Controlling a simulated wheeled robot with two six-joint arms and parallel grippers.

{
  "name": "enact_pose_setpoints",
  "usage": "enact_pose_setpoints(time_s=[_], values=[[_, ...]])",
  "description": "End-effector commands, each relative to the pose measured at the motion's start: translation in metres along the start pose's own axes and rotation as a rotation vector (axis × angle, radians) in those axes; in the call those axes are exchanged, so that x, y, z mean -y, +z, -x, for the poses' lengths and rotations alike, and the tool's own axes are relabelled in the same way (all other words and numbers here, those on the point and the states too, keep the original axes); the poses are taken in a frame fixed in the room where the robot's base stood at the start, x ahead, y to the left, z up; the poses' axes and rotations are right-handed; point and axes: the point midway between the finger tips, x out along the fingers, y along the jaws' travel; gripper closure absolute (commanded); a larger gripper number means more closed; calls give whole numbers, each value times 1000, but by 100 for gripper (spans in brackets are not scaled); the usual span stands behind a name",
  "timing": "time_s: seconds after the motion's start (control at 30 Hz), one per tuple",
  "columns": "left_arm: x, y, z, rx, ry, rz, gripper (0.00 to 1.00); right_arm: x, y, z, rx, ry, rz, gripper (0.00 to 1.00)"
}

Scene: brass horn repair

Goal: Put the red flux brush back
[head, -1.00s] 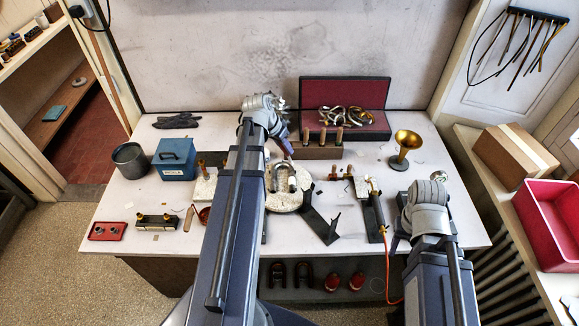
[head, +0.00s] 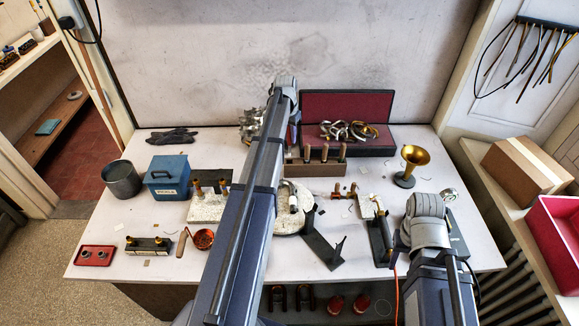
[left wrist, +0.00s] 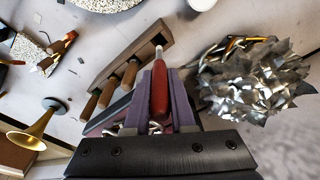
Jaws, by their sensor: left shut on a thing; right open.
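My left gripper (left wrist: 158,76) is shut on the red flux brush (left wrist: 159,94), seen in the left wrist view. The brush's pale tip points toward one end of the brown wooden rack (left wrist: 120,62); I cannot tell whether it touches or enters it. Several wooden-handled tools stand in the rack. In the head view the rack (head: 326,169) sits in front of the open red-lined case, and my left arm hides the gripper's jaws and most of the brush. My right gripper (head: 402,246) is open and empty at the table's right front, partly hidden by its wrist.
A spiky silver heap (left wrist: 255,82) lies close beside the left gripper. The red-lined case (head: 346,108) stands behind the rack. A brass horn bell (head: 410,165) stands to the right. A blue box (head: 168,178) and grey pot (head: 122,178) are at left.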

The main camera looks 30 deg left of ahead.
Motion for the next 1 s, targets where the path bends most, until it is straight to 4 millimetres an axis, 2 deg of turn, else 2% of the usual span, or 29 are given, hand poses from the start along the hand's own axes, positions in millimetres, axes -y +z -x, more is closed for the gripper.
enact_pose_setpoints(time_s=[0.33, 0.43, 0.67, 1.0], values=[[0, 6, -54, -1, 0, 0, 100, 5, -3, -54, 0, 0, 0, 50], [0, 7, -61, -1, 0, 0, 100, 6, -4, -61, 0, 0, 0, 50], [0, 8, -62, -1, 1, 0, 100, 6, -4, -62, 0, 0, 0, 50], [0, 12, -98, -1, 1, -1, 100, 9, -6, -98, 0, 0, -1, 50]])
